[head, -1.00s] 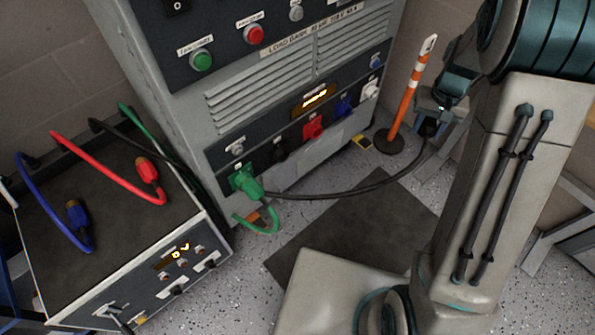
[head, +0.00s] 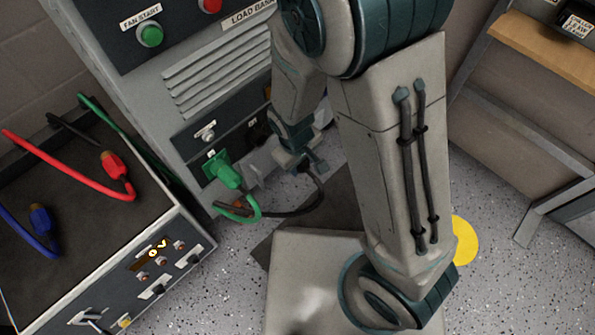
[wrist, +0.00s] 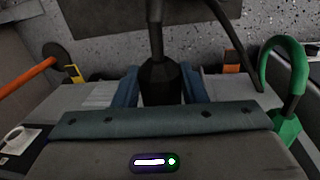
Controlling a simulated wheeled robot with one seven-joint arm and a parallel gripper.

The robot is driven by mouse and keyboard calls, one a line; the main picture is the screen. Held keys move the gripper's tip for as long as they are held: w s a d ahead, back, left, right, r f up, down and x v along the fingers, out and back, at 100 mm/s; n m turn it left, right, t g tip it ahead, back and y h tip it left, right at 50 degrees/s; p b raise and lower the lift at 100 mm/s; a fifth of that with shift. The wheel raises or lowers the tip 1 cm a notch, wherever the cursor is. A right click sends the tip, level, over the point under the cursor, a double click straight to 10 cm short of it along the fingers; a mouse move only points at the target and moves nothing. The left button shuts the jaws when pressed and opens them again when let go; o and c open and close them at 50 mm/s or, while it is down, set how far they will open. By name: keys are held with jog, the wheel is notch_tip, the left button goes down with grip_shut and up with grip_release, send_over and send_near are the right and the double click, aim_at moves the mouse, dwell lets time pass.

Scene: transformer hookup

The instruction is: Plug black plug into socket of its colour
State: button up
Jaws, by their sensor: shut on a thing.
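My gripper (head: 303,165) is shut on the black plug and holds it in the air in front of the load bank's lower socket panel (head: 207,132). In the wrist view the black plug (wrist: 160,82) sits between the two fingers, its black cable running away from it. In the head view the plug is hard to make out against the gripper, and its cable (head: 300,208) loops below toward the left. The black socket cannot be made out clearly on the dark panel. My arm hides the panel's right part.
A green plug (head: 226,174) is in the panel's left socket; it also shows in the wrist view (wrist: 286,128). A workbench (head: 545,52) stands at right.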

jog(key=shift+s+a+f+n, duration=0.2)
jog(key=shift+s+f, duration=0.05)
jog(key=shift+s, duration=0.2)
jog(key=shift+s+a+f+n, duration=0.2)
jog(key=shift+s, duration=0.25)
jog(key=shift+w+a+p, duration=0.4)
jog(key=shift+w+a, duration=1.55)
jog(key=shift+a, duration=0.25)
jog(key=shift+w+a, duration=1.1)
jog(key=shift+a, duration=0.2)
jog(key=o, duration=1.2)
jog(key=shift+r+p, duration=0.15)
jog(key=shift+p, duration=0.2)
